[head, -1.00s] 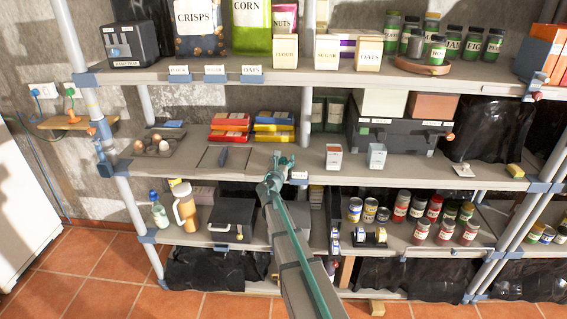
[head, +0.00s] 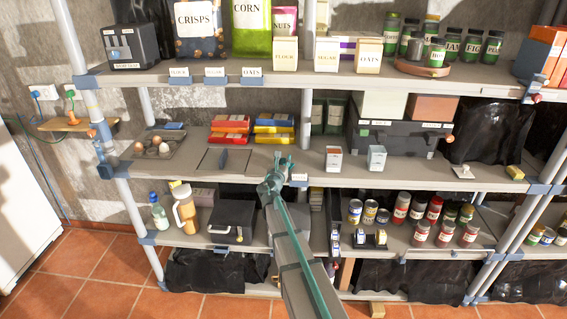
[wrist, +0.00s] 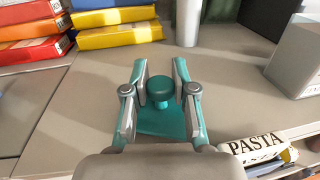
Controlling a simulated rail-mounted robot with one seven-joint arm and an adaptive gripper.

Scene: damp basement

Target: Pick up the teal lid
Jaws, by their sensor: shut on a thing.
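The teal lid (wrist: 162,122) shows in the wrist view as a flat teal plate with a round darker knob on top. It is at the middle shelf's front part. My gripper (wrist: 160,66) has one finger on each side of the knob and is shut on the lid. The plate's near part is hidden by my gripper's body. In the head view my gripper (head: 284,160) is at the middle shelf, and I cannot tell the lid apart from its teal fingers. I cannot tell whether the lid touches the shelf.
A shelf post (head: 306,110) rises just behind my gripper. Two small cartons (head: 333,159) stand to the right. The upper shelf (head: 200,73) hangs above.

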